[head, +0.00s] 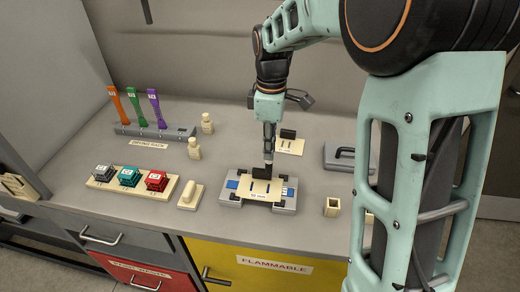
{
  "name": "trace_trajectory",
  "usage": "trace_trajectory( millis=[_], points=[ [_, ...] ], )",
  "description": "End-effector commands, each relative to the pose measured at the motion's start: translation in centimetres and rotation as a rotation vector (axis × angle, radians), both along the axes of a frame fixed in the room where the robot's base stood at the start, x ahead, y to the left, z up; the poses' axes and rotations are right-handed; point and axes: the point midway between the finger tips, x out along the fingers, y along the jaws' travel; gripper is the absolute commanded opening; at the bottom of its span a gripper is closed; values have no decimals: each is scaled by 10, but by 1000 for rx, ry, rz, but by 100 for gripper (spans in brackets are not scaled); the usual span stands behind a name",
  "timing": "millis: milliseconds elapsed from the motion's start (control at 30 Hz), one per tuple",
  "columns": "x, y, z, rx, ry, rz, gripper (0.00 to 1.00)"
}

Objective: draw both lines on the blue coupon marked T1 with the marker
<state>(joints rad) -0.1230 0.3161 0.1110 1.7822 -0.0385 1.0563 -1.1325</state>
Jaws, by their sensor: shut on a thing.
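A blue coupon (231,184) lies in a grey fixture (285,208). A beige plate (262,196) with a slot and a small "mm" label covers its middle, so only the blue ends show. I cannot read a T1 mark. My gripper (267,158) points down over the plate, shut on the dark upright block (263,171) that looks like the plate's handle. The plate appears to rest on the fixture, but I cannot tell whether it touches the coupon. I cannot make out the marker, nor any lines on the coupon.
A similar plate with a dark handle (291,145) lies behind. A drying rack (153,131) holds orange, green and purple strips. A grey block (345,165) and small beige holder (332,207) stand right.

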Motion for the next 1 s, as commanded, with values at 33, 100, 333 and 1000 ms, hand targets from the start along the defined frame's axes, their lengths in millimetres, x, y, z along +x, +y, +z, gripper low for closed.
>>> trace_trajectory(
  millis=[33, 100, 333, 1000],
  points=[
    [0, -1, -1, 0, 0, -3, 1],
    [0, -2, -3, 0, 0, -4, 1],
    [0, -1, -17, 0, 1, -3, 1],
    [0, -1, -38, 0, 0, -2, 1]
  ],
)
